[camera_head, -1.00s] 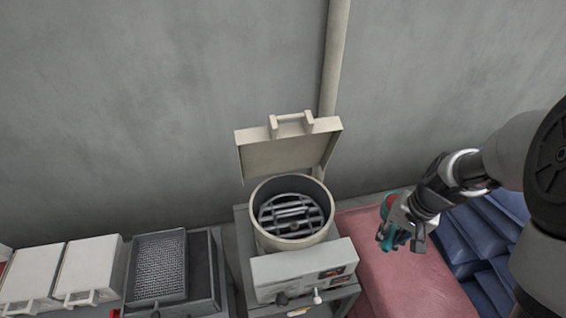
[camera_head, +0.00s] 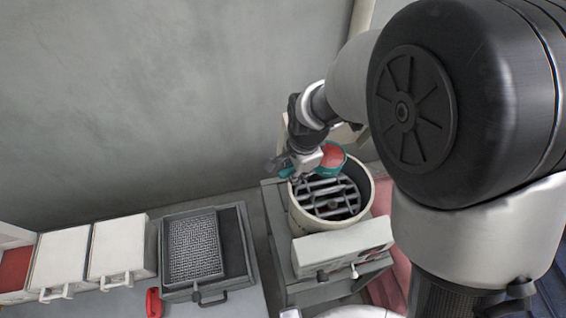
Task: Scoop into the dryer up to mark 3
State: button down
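The dryer (camera_head: 298,213) is a cream round drum with a dark grate (camera_head: 330,197) inside, and the grate shows bare. Its control box (camera_head: 340,247) faces the front. The raised lid is mostly hidden behind my arm. My gripper (camera_head: 303,168) is over the back left rim of the drum, shut on a teal scoop (camera_head: 318,174). Reddish-pink material (camera_head: 331,158) shows in the scoop. The scoop's bowl is above the back of the opening. Mark 3 cannot be made out.
My arm covers much of the right side. A pink surface (camera_head: 401,268) shows right of the dryer. At left are a mesh-topped tray unit (camera_head: 240,242), white lidded boxes (camera_head: 118,246) and a small red object (camera_head: 153,303). A pipe and wall stand behind.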

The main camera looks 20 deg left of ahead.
jog(key=shift+s+d+f, duration=0.1)
jog(key=shift+d+f, duration=0.1)
jog(key=shift+f, duration=0.1)
jog(key=shift+d+f+y, duration=0.1)
jog(key=shift+y, duration=0.75)
jog(key=shift+d+f+y, duration=0.1)
jog(key=shift+y, duration=0.75)
jog(key=r+y+b, duration=0.1)
jog(key=y+b, duration=0.1)
jog(key=b, duration=0.1)
jog(key=shift+d+r, duration=0.1)
jog(key=shift+r, duration=0.05)
jog(key=b, duration=0.1)
jog(key=y+b, duration=0.1)
jog(key=b, duration=0.1)
jog(key=shift+d+r+m+y, duration=0.25)
jog(key=shift+r+m+y, duration=0.05)
jog(key=shift+r, duration=0.05)
jog(key=d+f+m+t+y+b, duration=0.1)
jog(key=d+y+b, duration=1)
jog(key=b, duration=1.4)
jog(key=f+t+y, duration=0.1)
jog(key=y, duration=0.2)
jog(key=shift+f+m, duration=0.25)
jog(key=shift+m, duration=0.15)
